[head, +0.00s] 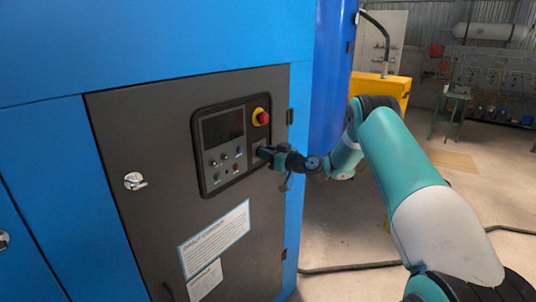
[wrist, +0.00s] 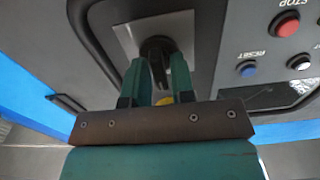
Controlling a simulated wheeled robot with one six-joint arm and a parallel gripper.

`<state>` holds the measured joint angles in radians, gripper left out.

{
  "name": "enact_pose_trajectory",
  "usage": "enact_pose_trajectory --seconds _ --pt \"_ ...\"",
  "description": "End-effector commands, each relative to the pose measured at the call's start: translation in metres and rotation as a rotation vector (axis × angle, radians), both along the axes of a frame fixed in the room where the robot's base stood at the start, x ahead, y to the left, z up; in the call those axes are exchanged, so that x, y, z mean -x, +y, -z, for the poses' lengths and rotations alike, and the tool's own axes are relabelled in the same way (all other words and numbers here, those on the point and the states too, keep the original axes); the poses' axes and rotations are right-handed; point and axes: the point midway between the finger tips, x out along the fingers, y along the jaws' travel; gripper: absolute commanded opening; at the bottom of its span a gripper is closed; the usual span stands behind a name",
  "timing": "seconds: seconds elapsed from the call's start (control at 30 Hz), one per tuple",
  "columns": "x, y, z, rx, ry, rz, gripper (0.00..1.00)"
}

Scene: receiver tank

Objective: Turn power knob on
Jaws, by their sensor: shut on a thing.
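The power knob (wrist: 157,47) is a dark round knob on a light square plate (wrist: 125,38) in the wrist view. My gripper (wrist: 157,72) has its two teal fingers on either side of the knob and is shut on it. In the head view my gripper (head: 264,153) reaches the right side of the control panel (head: 213,193), below the red emergency button. The fingers partly hide the knob, and its turn angle cannot be told.
A red emergency button on a yellow ring (head: 262,117) sits just above my gripper. A dark screen (head: 222,126) and several small buttons are to the left. The blue cabinet (head: 150,45) has a grey door with a latch (head: 135,181). Open floor (head: 345,235) lies to the right.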

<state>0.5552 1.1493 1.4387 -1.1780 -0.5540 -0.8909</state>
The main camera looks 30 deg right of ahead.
Motion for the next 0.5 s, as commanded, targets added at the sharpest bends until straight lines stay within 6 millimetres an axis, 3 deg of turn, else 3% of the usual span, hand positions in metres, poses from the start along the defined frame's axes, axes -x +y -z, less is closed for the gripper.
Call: enact_pose_trajectory --seconds 0.5 --pt "-0.0002 -0.0018 0.0041 -0.303 0.107 0.001 0.0"
